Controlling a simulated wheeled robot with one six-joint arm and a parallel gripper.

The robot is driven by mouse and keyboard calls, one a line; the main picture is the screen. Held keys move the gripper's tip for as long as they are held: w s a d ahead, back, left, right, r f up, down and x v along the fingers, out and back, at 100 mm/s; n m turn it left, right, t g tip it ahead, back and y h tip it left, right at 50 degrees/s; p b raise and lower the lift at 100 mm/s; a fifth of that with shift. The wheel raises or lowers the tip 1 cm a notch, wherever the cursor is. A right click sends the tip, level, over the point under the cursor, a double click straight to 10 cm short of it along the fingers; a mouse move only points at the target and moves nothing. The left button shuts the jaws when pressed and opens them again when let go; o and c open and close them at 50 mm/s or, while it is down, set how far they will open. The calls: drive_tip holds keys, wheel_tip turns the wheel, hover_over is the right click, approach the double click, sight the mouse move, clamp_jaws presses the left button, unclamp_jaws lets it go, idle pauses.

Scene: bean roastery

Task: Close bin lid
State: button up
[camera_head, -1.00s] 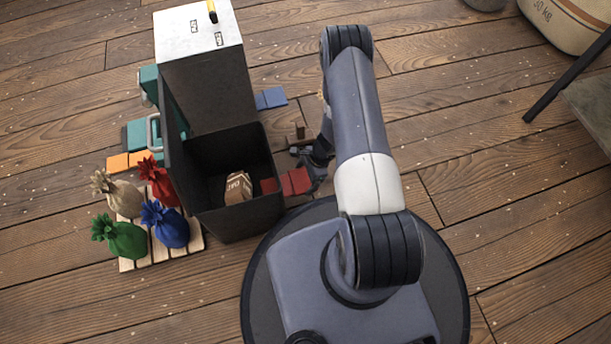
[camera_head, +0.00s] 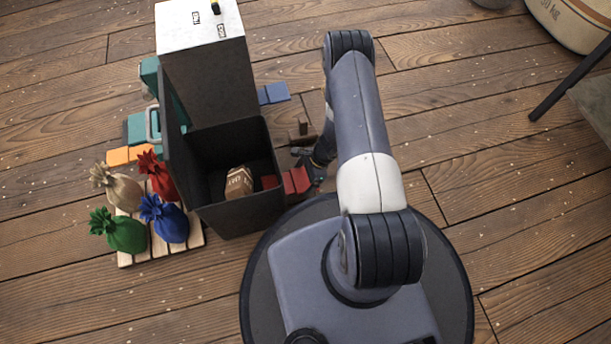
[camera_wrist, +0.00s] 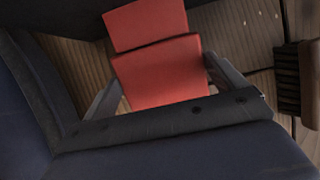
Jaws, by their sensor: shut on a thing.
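The dark bin (camera_head: 246,217) stands open left of my arm. Its lid (camera_head: 174,133) stands upright along the bin's left side. A brown bag (camera_head: 239,182) with a white label lies inside. A red two-part piece (camera_head: 297,180) sits at the bin's right wall. In the wrist view the red piece (camera_wrist: 160,72) lies between the fingers of my gripper (camera_wrist: 165,85), which is shut on it. In the head view my gripper is low beside the bin's right side, mostly hidden by my arm. The lid is apart from my gripper.
A tall white-topped dark cabinet (camera_head: 212,85) stands behind the bin. Several coloured sacks (camera_head: 164,220) stand on a small pallet (camera_head: 197,236) to the left. A blue piece (camera_head: 273,94) and a brown block (camera_head: 302,130) lie to the right.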

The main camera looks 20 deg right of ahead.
drive_tip(key=shift+a+r, duration=0.1)
drive_tip(key=shift+a, duration=0.25)
idle(0.5)
drive_tip(key=o, duration=1.1)
drive_tip(key=p+v, duration=0.4)
drive_tip(key=v, duration=0.6)
drive_tip(key=shift+d+r+p, duration=0.25)
drive_tip(key=shift+r+p, duration=0.05)
